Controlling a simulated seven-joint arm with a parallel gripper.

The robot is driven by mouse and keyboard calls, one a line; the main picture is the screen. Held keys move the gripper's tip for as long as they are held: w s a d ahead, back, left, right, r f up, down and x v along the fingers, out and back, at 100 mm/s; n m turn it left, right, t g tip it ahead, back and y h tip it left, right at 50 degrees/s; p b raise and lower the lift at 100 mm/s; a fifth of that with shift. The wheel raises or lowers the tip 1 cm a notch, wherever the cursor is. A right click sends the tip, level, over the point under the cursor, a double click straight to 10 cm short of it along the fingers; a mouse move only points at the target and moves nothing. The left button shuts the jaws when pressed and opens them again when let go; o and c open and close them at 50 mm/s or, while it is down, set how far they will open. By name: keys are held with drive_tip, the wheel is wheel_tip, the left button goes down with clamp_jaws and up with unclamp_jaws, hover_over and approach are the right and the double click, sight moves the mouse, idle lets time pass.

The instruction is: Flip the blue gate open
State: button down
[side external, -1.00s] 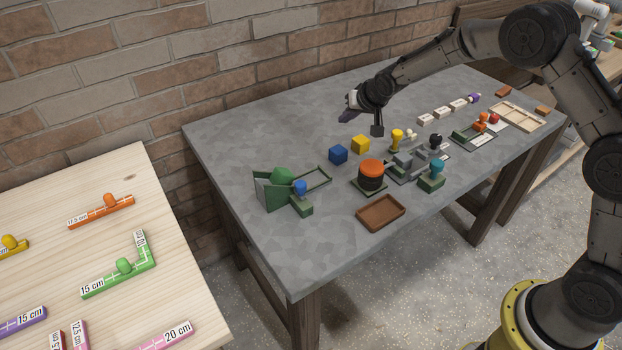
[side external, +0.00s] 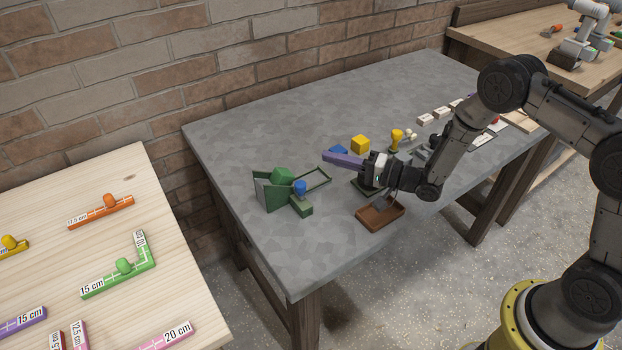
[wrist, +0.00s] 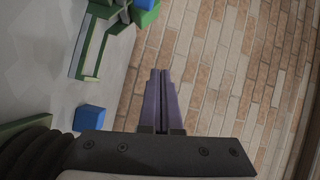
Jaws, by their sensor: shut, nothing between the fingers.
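A green fixture (side external: 262,192) stands on the grey table, with an upright panel, a rounded green piece and a low open frame (side external: 318,180). A blue knob (side external: 300,187) stands on a small green block (side external: 302,208) at its front. I cannot tell any other blue gate part. The frame (wrist: 91,50) and blue knob (wrist: 146,4) also show at the top of the wrist view. My gripper (side external: 327,156) has its purple fingers shut and empty, pointing left, above the table and right of the fixture. The fingers (wrist: 161,72) touch nothing in the wrist view.
A blue cube (side external: 338,149) is partly hidden behind my fingers; it also shows in the wrist view (wrist: 89,119). A yellow cube (side external: 360,144) lies behind. A brown tray (side external: 370,226) lies below my wrist. The table's left front is clear. A brick wall runs behind.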

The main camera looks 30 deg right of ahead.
drive_tip(key=shift+m+y, duration=0.5)
drive_tip(key=shift+y, duration=0.1)
drive_tip(key=s, duration=0.1)
drive_tip(key=s+f, duration=0.1)
drive_tip(key=s, duration=0.1)
drive_tip(key=s+a, duration=0.1)
drive_tip(key=s, duration=0.1)
drive_tip(key=shift+s+f, duration=0.25)
drive_tip(key=shift+s+d+f+m, duration=0.1)
drive_tip(key=shift+s+f+m, duration=0.2)
drive_tip(key=shift+s+f, duration=0.85)
drive_tip(key=shift+s+d, duration=0.1)
drive_tip(key=x, duration=1)
drive_tip(key=shift+d+f, duration=0.1)
drive_tip(key=shift+f, duration=0.05)
